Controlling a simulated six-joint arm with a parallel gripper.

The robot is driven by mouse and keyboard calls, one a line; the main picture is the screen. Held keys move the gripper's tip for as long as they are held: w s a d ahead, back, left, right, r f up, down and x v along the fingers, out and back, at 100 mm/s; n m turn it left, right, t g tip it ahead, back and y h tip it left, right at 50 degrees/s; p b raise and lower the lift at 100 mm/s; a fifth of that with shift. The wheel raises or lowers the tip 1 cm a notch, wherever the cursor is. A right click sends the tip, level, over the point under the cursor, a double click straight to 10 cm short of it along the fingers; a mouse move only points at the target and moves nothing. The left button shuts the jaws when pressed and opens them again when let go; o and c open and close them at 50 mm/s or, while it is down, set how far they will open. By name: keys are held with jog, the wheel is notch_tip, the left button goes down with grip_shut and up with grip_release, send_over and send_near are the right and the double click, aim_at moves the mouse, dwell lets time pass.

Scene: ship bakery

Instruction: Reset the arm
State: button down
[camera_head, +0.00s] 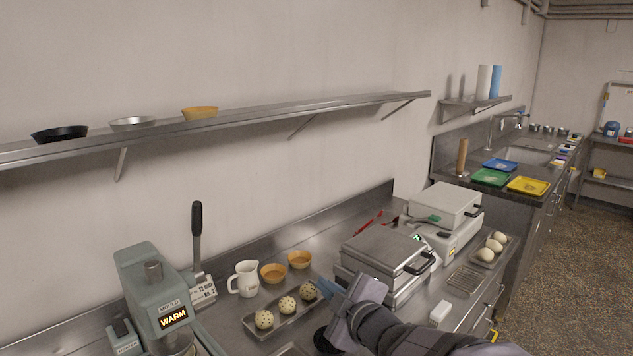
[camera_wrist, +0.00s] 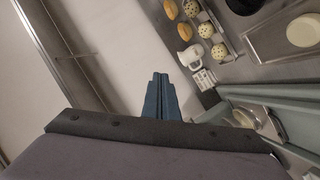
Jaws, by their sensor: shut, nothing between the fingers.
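My gripper (camera_head: 329,289) is above the front of the steel counter in the head view, its blue fingers beside the tray of speckled dough balls. In the wrist view the fingers of my gripper (camera_wrist: 160,92) are together, with nothing between them. The tray (camera_head: 252,330) holds speckled balls (camera_head: 287,304) in a row. My arm comes in from the lower right and hides part of the counter.
A green moulding machine (camera_head: 150,290) with a "WARM" display stands at left. A closed press (camera_head: 385,262) is right of my gripper. A wall shelf (camera_head: 240,118) runs above.

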jog(key=s+d+f+m+g+h, duration=0.3)
jog(key=s+d+f+m, duration=0.2)
jog(key=f, duration=0.3)
jog(key=s+d+f+m+g+h, duration=0.3)
jog(key=s+d+f+m+g, duration=0.15)
jog(key=f, duration=0.35)
jog(key=s+d+f+m+g, duration=0.1)
jog(key=s+f+m+g, duration=0.1)
jog(key=s, duration=0.8)
jog(key=s+d+f+m+g+p, duration=0.1)
jog(key=s+m+g, duration=0.3)
jog(key=s, duration=0.5)
jog(key=shift+s+d+f, duration=0.35)
jog(key=shift+d+f, duration=0.35)
jog(key=shift+f, duration=0.05)
